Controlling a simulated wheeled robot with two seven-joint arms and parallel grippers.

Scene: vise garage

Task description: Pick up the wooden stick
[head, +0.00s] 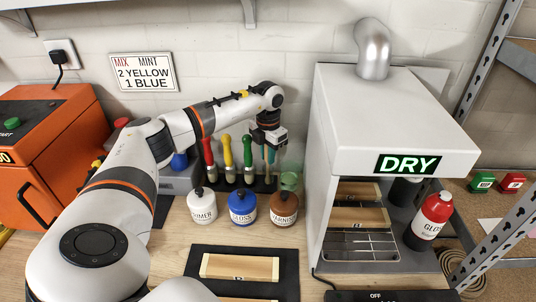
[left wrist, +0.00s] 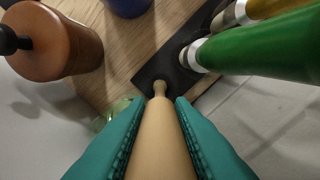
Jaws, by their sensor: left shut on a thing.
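The wooden stick (left wrist: 163,145) is pale tan and rounded, with a narrow knobbed far end, in the left wrist view. My left gripper (left wrist: 160,106) is shut on it, with one teal finger on each side. The knobbed end reaches toward a dark rack on the wooden bench; I cannot tell whether it touches. In the head view my left gripper (head: 268,147) points down over the right end of the black rack (head: 232,184), and the stick is hardly visible there. My right gripper is not in view.
Red, yellow and green-handled tools (head: 248,152) stand in the rack left of the gripper. White, blue and brown bottles (head: 284,207) stand in front. The white DRY cabinet (head: 400,110) is close on the right. A dark mat with a wooden block (head: 238,266) lies nearer.

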